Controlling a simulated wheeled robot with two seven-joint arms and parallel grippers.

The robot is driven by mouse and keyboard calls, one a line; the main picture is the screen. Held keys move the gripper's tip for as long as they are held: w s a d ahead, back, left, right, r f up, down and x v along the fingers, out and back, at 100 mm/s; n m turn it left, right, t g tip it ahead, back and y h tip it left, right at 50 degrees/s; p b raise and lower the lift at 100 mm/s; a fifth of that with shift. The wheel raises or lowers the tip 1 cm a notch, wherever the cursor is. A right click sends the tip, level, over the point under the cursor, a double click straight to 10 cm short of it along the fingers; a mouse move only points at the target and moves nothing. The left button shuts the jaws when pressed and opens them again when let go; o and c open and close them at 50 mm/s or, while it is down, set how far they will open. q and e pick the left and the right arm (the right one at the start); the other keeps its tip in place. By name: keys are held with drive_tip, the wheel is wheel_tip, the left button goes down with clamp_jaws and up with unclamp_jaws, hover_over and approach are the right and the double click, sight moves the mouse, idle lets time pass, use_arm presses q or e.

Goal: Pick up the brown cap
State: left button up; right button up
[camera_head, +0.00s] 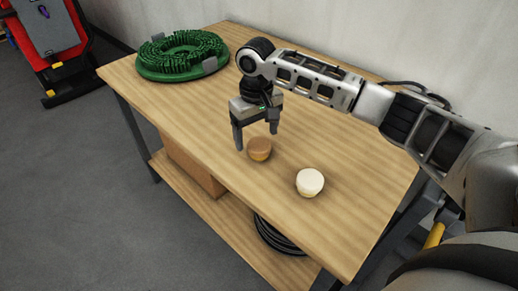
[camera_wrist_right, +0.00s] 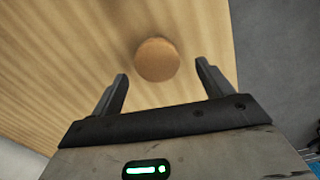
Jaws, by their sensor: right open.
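The brown cap (camera_head: 260,149) sits on the wooden table in the head view, just below and between the fingers of my right gripper (camera_head: 256,140). In the right wrist view the brown cap (camera_wrist_right: 157,60) is a round disc slightly beyond the fingertips. There my right gripper (camera_wrist_right: 161,70) is open, with a finger to each side and a gap to the cap. The gripper points down and holds nothing. My left gripper is not in view.
A cream-white cap (camera_head: 310,182) stands on the table (camera_head: 350,225) to the right of the brown one. A green round brush (camera_head: 181,55) lies at the table's far left end. A cardboard box (camera_head: 193,168) and coiled black hose (camera_head: 275,234) are on the lower shelf.

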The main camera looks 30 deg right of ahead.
sight(258, 143)
wheel_tip(258, 143, down, 4)
drive_tip(key=shift+d+f, duration=0.1)
drive_tip(key=shift+d, duration=0.05)
drive_tip(key=c, duration=1.1)
drive_tip(key=shift+o, duration=0.2)
